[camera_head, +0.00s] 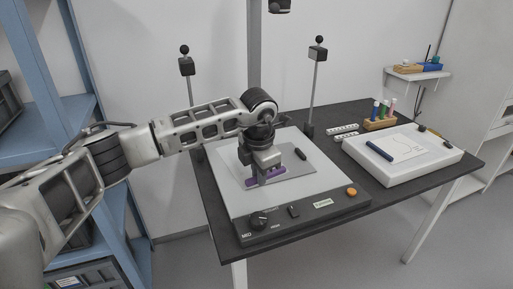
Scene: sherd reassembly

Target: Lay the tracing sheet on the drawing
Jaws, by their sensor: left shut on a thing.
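My left gripper (264,178) reaches in from the left and points down over a flat panel device (236,195) on the table. It is shut on a purple piece (292,172), partly hidden by the fingers. A thin grey sheet (312,180) lies under or just below the purple piece; I cannot tell whether they are joined or whether this is the tracing sheet. At the right, a white paper with faint lines (408,148), perhaps the drawing, lies on a white slab (425,172). My right gripper is not in view.
A small black object (301,154) lies by the grey sheet. A dark blue bar (380,151) lies on the white slab. A wooden rack (380,124) with coloured tubes stands behind it. Two thin posts (312,85) (188,85) rise at the table's back.

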